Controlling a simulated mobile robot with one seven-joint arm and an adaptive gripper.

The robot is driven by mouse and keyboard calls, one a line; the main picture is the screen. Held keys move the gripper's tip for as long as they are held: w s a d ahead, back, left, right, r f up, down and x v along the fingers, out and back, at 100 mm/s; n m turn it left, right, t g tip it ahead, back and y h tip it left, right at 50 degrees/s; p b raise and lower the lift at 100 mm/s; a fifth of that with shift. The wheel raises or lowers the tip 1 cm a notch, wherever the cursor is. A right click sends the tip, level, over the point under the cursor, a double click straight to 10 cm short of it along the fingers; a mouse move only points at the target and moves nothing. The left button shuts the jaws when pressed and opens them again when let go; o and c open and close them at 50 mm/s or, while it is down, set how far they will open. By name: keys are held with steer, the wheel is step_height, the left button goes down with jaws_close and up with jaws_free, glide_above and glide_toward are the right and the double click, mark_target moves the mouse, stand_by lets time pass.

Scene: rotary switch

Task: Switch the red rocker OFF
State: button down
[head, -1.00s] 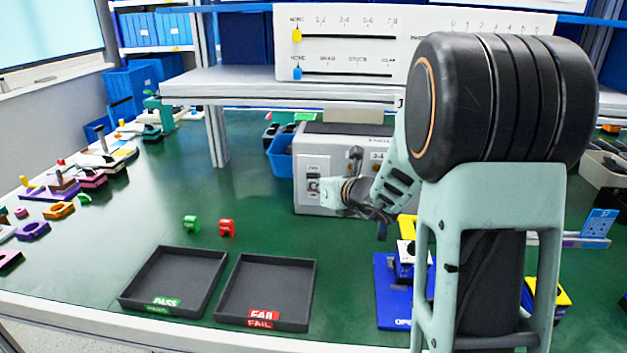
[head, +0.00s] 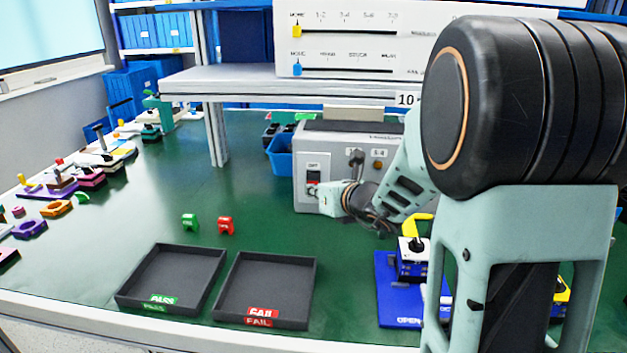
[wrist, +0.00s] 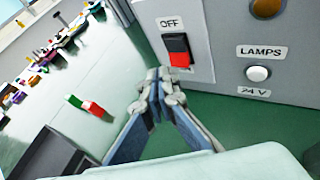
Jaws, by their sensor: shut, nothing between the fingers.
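The red rocker (wrist: 178,52) sits on the front panel of a grey box, under an OFF label (wrist: 169,23). In the wrist view its upper part is black and its lower part shows red. The rocker also shows in the head view (head: 313,190), small, on the left of the box front (head: 305,205). My gripper (wrist: 159,76) is shut and empty, its fingertips just below and slightly left of the rocker. I cannot tell whether the tips touch the switch or the panel. In the head view my arm covers much of the box's right side.
A LAMPS 24 V button (wrist: 258,74) is right of the rocker. A black PASS tray (head: 172,277) and a FAIL tray (head: 265,288) lie in front, with small green (head: 189,222) and red (head: 226,225) pieces behind them. A shelf (head: 250,82) overhangs the box.

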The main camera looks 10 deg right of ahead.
steer(key=shift+s+a+f+b, duration=0.15)
steer(key=shift+s+a+b, duration=0.15)
steer(key=shift+s, duration=0.5)
steer(key=shift+s+a+f+b, duration=0.1)
steer(key=shift+s+a+b, duration=0.2)
steer(key=shift+s, duration=0.5)
